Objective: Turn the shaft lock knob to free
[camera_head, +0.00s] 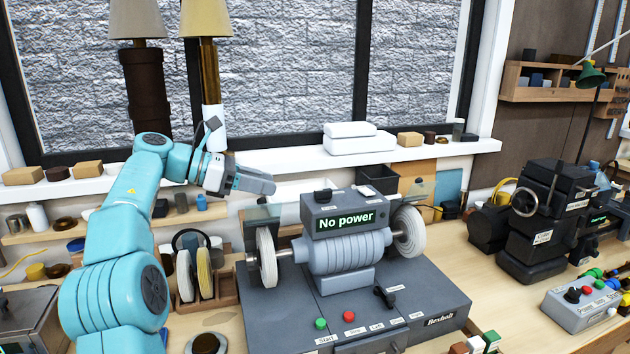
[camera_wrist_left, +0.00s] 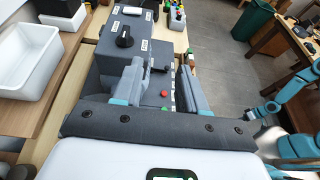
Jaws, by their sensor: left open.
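A grey polishing machine (camera_head: 345,250) with two white buffing wheels has a screen reading "No power". A black knob (camera_head: 385,296) stands on the base. The labels are too small to tell which is the shaft lock. The top knob also shows in the left wrist view (camera_wrist_left: 124,38). My left gripper (camera_head: 268,186) is open and empty, left of and near the top box, pointing right. My right arm (camera_wrist_left: 295,90) shows at the wrist view's right edge; its jaws are unclear.
Green (camera_head: 320,324) and red (camera_head: 349,316) buttons are on the base front. A wooden rack (camera_head: 225,290) with wheels stands left of the machine. A black machine (camera_head: 545,220) and a grey button box (camera_head: 585,302) are at right. Lamps stand behind my left arm.

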